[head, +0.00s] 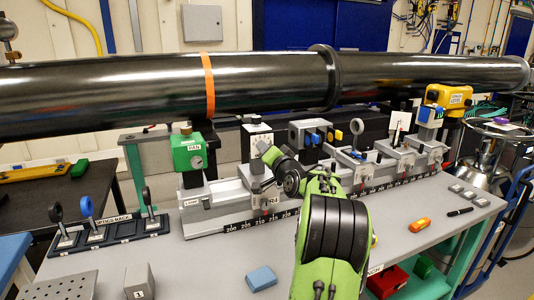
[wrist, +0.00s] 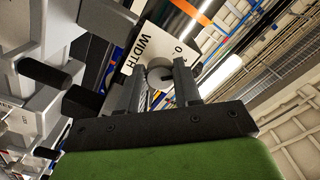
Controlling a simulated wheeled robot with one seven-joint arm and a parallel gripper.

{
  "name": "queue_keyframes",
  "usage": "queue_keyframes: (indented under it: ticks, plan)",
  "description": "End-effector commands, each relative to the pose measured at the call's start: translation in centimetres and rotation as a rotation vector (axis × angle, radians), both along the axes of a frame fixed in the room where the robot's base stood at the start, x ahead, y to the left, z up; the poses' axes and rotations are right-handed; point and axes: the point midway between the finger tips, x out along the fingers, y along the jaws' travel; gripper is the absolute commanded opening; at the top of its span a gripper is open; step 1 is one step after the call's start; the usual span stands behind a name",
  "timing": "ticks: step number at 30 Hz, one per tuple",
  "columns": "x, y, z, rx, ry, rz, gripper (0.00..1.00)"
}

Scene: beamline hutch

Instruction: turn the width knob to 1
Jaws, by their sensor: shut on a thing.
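The width knob (wrist: 160,72) is a pale round knob on a white plate (wrist: 182,42) that bears the word WIDTH and a 0 in the wrist view. My gripper (wrist: 160,82) has one finger on each side of the knob and is shut on it. In the head view my gripper (head: 268,153) reaches the front of a small grey-and-white unit (head: 258,134) on the rail. The knob is hidden there by my gripper. I cannot read which mark the knob points to; a 1 does not show clearly.
A long black tube (head: 270,85) runs above the rail (head: 225,217). A green unit marked PAN (head: 188,150) stands left of the knob's unit, and a box with blue and yellow parts (head: 312,133) stands right. A blue block (head: 261,278) lies on the grey table.

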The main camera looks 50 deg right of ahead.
Motion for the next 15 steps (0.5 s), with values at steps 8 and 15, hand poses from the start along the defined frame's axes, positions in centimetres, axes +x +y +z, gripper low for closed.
queue_keyframes:
  ticks: [8,15]
  plan:
    - [0.00,0.00,-0.20,0.004,0.003,0.001,0.52]
    - [0.00,0.00,-0.10,0.003,0.001,0.000,0.59]
